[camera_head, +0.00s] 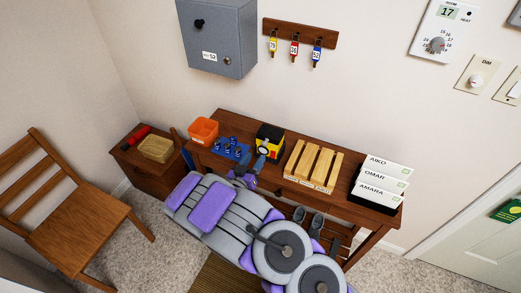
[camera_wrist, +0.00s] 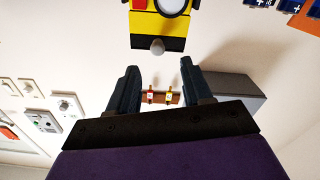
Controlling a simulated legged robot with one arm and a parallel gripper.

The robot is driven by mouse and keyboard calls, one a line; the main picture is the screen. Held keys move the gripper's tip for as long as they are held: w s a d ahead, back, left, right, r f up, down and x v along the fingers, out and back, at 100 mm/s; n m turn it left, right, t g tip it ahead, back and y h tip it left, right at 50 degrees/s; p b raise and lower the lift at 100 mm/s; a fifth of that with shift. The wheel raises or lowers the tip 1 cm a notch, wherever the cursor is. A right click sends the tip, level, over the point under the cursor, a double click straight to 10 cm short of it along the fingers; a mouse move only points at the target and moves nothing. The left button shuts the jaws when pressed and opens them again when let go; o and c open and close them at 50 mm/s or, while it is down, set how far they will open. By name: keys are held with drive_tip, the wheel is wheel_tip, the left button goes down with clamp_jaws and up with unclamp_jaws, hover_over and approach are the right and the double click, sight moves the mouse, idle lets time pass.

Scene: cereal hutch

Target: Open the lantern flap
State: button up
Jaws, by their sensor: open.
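The lantern (camera_head: 270,137) is a yellow and black box on the wooden table, with a round light-rimmed lens on its front. In the wrist view the lantern (camera_wrist: 145,27) shows at the top, with a red patch, part of the lens and a black strip bearing a grey knob (camera_wrist: 157,46). I cannot tell for certain which part is the flap. My gripper (camera_wrist: 159,66) is open and empty, its dark fingers spread and apart from the lantern. In the head view my gripper (camera_head: 251,165) is just in front of the lantern, and my arm hides part of the table.
An orange bin (camera_head: 203,130) and blue tray (camera_head: 229,148) stand left of the lantern. A wooden slotted rack (camera_head: 312,166) and white labelled boxes (camera_head: 385,177) stand right. A grey cabinet (camera_head: 216,38) and key rack (camera_head: 300,33) hang above. A chair (camera_head: 75,218) is at left.

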sight(263, 145)
drive_tip(key=b+x, duration=0.1)
drive_tip(key=x, duration=0.4)
drive_tip(key=shift+d, duration=0.25)
drive_tip(key=shift+x, duration=0.75)
drive_tip(key=shift+a, duration=0.1)
drive_tip(key=shift+c, duration=0.4)
clamp_jaws()
